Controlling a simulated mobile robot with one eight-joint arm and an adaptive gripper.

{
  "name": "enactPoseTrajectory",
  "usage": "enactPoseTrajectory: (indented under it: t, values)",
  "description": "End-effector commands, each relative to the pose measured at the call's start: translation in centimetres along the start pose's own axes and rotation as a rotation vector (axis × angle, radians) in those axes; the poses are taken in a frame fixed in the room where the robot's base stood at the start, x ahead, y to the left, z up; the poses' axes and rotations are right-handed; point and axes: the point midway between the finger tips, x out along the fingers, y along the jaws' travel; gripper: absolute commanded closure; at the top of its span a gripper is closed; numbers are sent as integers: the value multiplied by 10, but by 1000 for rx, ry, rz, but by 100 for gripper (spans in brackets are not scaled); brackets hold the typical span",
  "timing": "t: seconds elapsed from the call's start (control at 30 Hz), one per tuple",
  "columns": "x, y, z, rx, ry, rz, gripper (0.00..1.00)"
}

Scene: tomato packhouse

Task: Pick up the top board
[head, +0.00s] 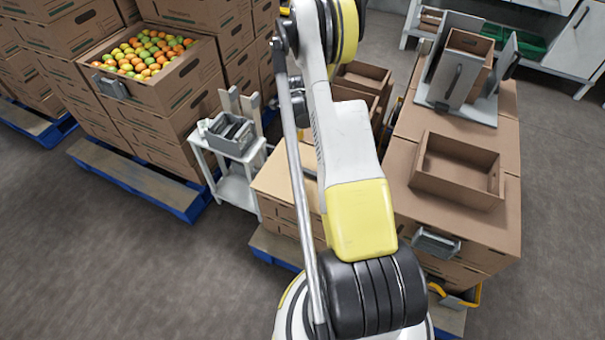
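A stack with a flat light-tan top sheet (273,183) stands left of my arm, and my arm hides its right part. A second stack, right of my arm, has a flat brown top surface (475,225) with an open tray on it. I cannot tell for sure which of these flat surfaces is the top board. My arm rises through the middle of the head view and leaves it at the top edge. My gripper is not in view.
An open brown tray (457,172) and a grey metal fixture (487,108) sit on the right stack. A small white table (237,190) holds a grey bin (228,132). A carton of tomatoes (182,95) tops stacked boxes at left. Floor at lower left (100,260) is clear.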

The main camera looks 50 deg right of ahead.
Motion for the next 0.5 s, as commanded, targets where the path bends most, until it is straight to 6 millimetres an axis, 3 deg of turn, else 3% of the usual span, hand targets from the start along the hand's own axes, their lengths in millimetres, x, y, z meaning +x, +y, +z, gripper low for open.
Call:
enactPoseTrajectory:
  t: [0.03,0.1,0.23,0.5]
  values:
    - [22,-3,-11,64,6,12,55]
    - [42,-3,-22,135,14,26,55]
    - [64,-2,-33,205,21,38,55]
    - [106,-1,-34,215,22,40,55]
